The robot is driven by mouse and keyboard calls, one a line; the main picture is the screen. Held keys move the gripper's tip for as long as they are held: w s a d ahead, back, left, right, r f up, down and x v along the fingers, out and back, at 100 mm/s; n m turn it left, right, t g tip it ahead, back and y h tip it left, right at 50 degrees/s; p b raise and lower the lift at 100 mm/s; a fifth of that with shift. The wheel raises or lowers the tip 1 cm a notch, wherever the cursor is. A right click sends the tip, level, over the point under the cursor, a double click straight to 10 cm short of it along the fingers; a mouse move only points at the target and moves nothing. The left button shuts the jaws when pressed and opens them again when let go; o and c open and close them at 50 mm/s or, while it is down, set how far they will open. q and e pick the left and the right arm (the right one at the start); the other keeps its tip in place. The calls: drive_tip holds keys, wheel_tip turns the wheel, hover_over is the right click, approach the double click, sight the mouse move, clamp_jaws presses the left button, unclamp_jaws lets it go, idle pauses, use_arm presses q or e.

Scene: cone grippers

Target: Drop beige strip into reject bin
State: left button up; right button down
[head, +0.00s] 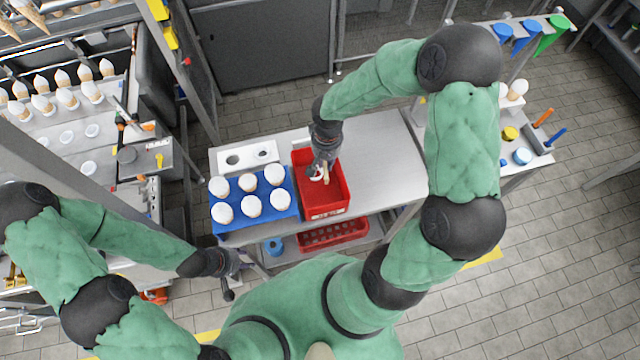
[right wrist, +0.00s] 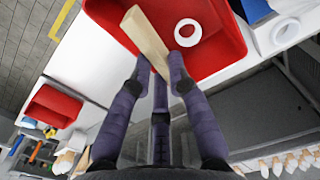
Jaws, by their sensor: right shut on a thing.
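The beige strip (right wrist: 147,40) is gripped at one end between the fingers of my right gripper (right wrist: 160,72) in the right wrist view. The strip also shows in the head view (head: 326,172), over the red bin (head: 322,199), which I take to be the reject bin. A white ring (right wrist: 188,32) appears within the bin's outline. My right gripper (head: 321,168) reaches into or just above the bin; the exact height is unclear. My left gripper (head: 229,289) is away at the lower left, in front of the table, with its finger opening unclear.
A blue tray (head: 238,206) with several white-topped cones stands left of the bin. A white block with two holes (head: 248,156) is behind it. The table (head: 385,155) is clear to the right. Another red crate (head: 333,234) sits on the lower shelf.

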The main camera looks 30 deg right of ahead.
drive_tip(key=shift+f, duration=0.75)
drive_tip(key=c, duration=1.1)
unclamp_jaws()
drive_tip(key=shift+r, duration=0.1)
wheel_tip(320, 180, up, 12)
